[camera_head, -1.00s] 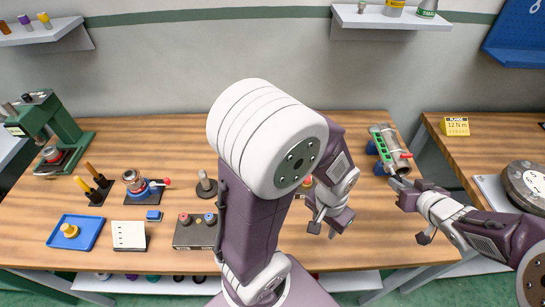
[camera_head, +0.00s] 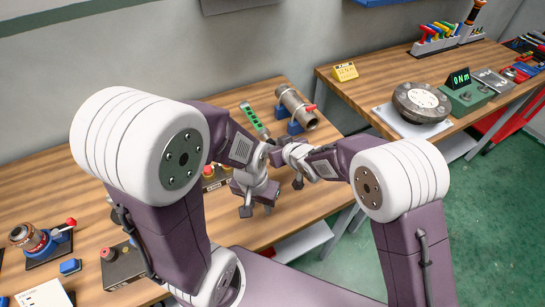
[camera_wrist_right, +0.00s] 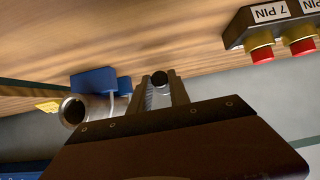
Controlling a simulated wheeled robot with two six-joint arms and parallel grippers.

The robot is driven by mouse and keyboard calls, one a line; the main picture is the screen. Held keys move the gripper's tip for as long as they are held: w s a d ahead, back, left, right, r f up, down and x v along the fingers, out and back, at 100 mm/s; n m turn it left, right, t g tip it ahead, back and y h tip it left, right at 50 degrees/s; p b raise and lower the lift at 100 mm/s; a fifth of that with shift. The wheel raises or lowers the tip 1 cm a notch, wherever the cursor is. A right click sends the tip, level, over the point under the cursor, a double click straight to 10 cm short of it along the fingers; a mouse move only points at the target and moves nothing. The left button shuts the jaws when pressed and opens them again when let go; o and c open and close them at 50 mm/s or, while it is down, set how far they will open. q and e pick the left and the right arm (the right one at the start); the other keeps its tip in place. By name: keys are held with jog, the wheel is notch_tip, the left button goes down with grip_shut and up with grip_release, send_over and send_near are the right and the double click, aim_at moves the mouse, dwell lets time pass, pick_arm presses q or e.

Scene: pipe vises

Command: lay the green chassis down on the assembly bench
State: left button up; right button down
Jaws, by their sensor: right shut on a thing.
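The green chassis (camera_head: 255,121) is a thin green strip with pale marks. In the head view it slants in the air or against the bench beside the pipe; I cannot tell its exact height. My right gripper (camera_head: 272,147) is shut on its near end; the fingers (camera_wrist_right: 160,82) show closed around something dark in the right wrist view. My left gripper (camera_head: 257,209) hangs over the bench nearer me, open and empty. The assembly bench (camera_head: 228,234) is a wooden top beneath both grippers.
A button box (camera_head: 213,178) stands left of my left gripper. A clamp (camera_head: 40,240) and a blue block (camera_head: 70,266) are at the left. Another bench on the right holds a round dial (camera_head: 422,102).

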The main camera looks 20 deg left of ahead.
pick_arm(q)
jog(key=shift+w, duration=0.15)
pick_arm(e)
jog(key=shift+w+f, duration=0.15)
jog(key=shift+f, duration=0.05)
pick_arm(q)
jog(key=shift+f, duration=0.25)
pick_arm(e)
notch_tip(320, 180, down, 4)
jog(key=shift+r, duration=0.15)
jog(key=c, duration=1.2)
grip_release()
pick_arm(q)
jog(key=shift+r, duration=0.2)
pick_arm(e)
jog(key=v, duration=1.2)
